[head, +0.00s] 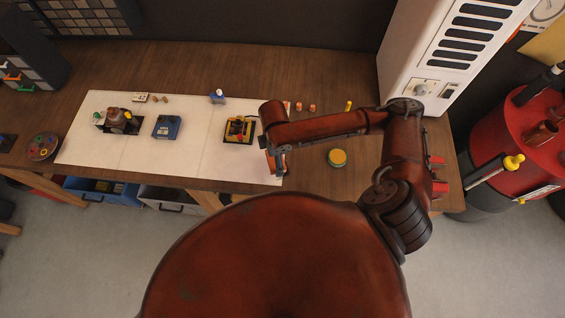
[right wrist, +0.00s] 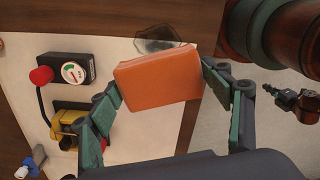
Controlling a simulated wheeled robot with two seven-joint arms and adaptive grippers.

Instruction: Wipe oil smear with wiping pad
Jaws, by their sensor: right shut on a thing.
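My right gripper (right wrist: 160,82) is shut on an orange block-shaped wiping pad (right wrist: 157,79), with one finger on each side of it. In the head view my right gripper (head: 277,163) is at the mat's right end (head: 210,165), and the arm hides the smear.
A yellow-and-black device (head: 240,129) stands left of my right gripper. A gauge box (right wrist: 75,72) with a red knob shows in the right wrist view. A white cabinet (head: 440,60) stands at the back right.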

